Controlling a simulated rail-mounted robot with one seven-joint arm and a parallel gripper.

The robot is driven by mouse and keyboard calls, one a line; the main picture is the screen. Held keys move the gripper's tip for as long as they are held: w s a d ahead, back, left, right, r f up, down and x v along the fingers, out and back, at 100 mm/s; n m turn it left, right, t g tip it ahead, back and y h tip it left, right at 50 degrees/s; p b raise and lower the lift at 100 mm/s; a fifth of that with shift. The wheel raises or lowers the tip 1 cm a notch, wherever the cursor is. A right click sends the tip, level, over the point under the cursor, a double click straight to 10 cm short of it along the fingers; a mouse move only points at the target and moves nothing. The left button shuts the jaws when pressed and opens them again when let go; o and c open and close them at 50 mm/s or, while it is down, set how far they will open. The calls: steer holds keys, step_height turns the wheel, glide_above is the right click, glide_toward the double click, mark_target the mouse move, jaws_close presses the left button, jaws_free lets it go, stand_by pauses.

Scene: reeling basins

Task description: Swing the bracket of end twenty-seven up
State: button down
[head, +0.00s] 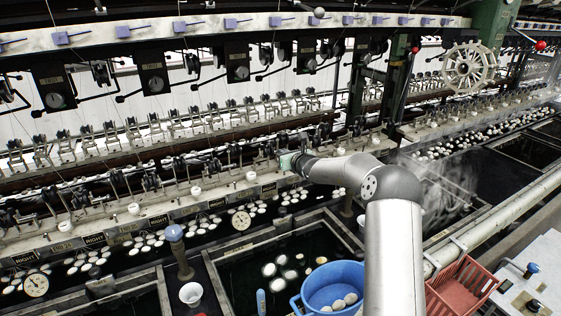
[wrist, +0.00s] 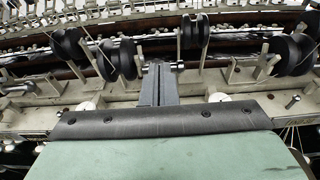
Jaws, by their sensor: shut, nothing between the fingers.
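My gripper (head: 289,160) is over the machine's long pale rail in the head view, near a plate reading RIGHT (head: 268,188). In the wrist view my gripper (wrist: 160,68) shows as two grey fingers shut together with nothing between them. The fingertips are at the rail's metal fittings, between dark round pulleys (wrist: 122,58) on the left and a dark pulley bracket (wrist: 193,35) on the right. Whether they touch anything I cannot tell. The number on the plate near my gripper is too small to read, so I cannot tell which bracket is that of end twenty-seven.
White buttons (wrist: 220,97) sit along the pale rail (wrist: 270,103). Below it are dark basins with white cocoons (head: 287,272), a blue bowl (head: 333,280) and a red basket (head: 463,285). A row of black boxes (head: 152,70) hangs above. A spoked wheel (head: 468,68) stands right.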

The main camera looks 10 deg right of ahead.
steer(key=w+r, duration=0.1)
steer(key=r, duration=0.1)
steer(key=w+a+r+p, duration=0.1)
steer(key=w, duration=0.1)
steer(key=shift+r, duration=0.35)
steer(key=shift+w+r, duration=0.2)
steer(key=shift+w, duration=0.35)
steer(key=shift+f, duration=0.1)
stand_by(0.7)
steer(key=shift+s+f+b, duration=0.35)
steer(key=shift+f+b, duration=0.1)
steer(key=shift+b, duration=0.5)
steer(key=f+b+v, duration=0.2)
steer(key=b+v, duration=0.6)
steer(key=v, duration=0.4)
steer(key=shift+s+r, duration=0.25)
steer(key=shift+s, duration=0.1)
